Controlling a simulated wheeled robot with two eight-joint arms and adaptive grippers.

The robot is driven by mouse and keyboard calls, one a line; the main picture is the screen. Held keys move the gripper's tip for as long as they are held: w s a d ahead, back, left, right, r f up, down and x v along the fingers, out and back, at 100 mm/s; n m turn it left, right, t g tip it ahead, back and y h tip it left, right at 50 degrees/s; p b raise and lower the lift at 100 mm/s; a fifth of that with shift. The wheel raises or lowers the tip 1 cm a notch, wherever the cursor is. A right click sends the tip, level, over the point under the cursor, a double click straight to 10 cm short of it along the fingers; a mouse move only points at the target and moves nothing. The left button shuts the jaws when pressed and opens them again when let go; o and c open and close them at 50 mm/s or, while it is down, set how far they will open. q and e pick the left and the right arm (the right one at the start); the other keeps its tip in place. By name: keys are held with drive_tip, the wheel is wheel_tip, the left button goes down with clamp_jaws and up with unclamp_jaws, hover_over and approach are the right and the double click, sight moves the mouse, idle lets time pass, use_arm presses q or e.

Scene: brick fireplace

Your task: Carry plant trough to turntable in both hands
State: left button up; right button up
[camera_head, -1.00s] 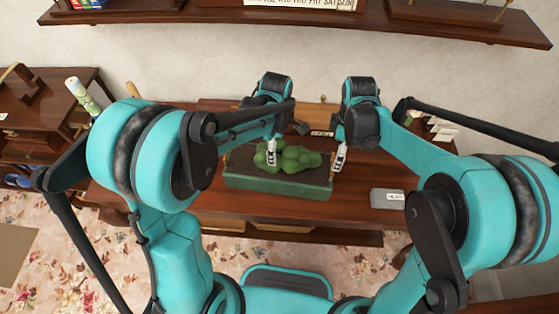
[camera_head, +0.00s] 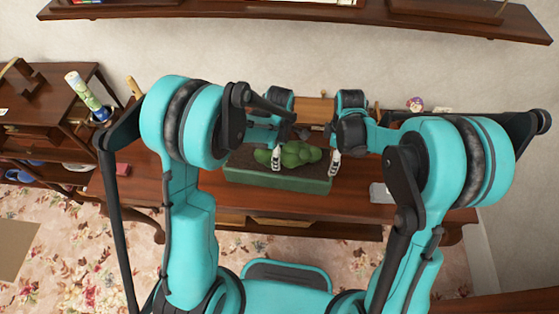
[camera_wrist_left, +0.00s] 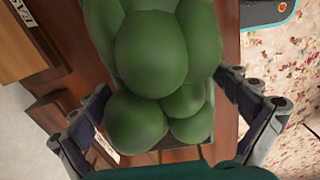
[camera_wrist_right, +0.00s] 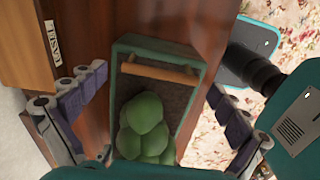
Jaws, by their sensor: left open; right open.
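The plant trough (camera_head: 290,184) is a long green box with dark soil and rounded green plants, standing on the brown wooden desk in the head view. Its green rim (camera_wrist_right: 150,47) and a wooden handle bar (camera_wrist_right: 160,71) at one end show in the right wrist view. My left gripper (camera_head: 276,162) is open above the plants, left of the middle; they fill much of the left wrist view between its fingers (camera_wrist_left: 178,108). My right gripper (camera_head: 334,162) is open over the trough's right end, with its fingers apart on both sides (camera_wrist_right: 145,115). I cannot make out a turntable.
A light wooden block (camera_head: 315,110) stands at the desk's back; a labelled one shows in the right wrist view (camera_wrist_right: 28,45). A grey box (camera_head: 380,193) lies right of the trough. A side table (camera_head: 50,130) stands left, and a wall shelf (camera_head: 300,18) hangs behind.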

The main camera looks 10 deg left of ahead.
use_arm(q)
drive_tip(key=shift+f, duration=0.85)
use_arm(e)
drive_tip(key=shift+f, duration=0.85)
use_arm(q)
drive_tip(key=shift+c, duration=0.3)
use_arm(e)
drive_tip(key=shift+c, duration=0.3)
use_arm(q)
drive_tip(key=c, duration=1.5)
use_arm(e)
drive_tip(key=c, duration=1.8)
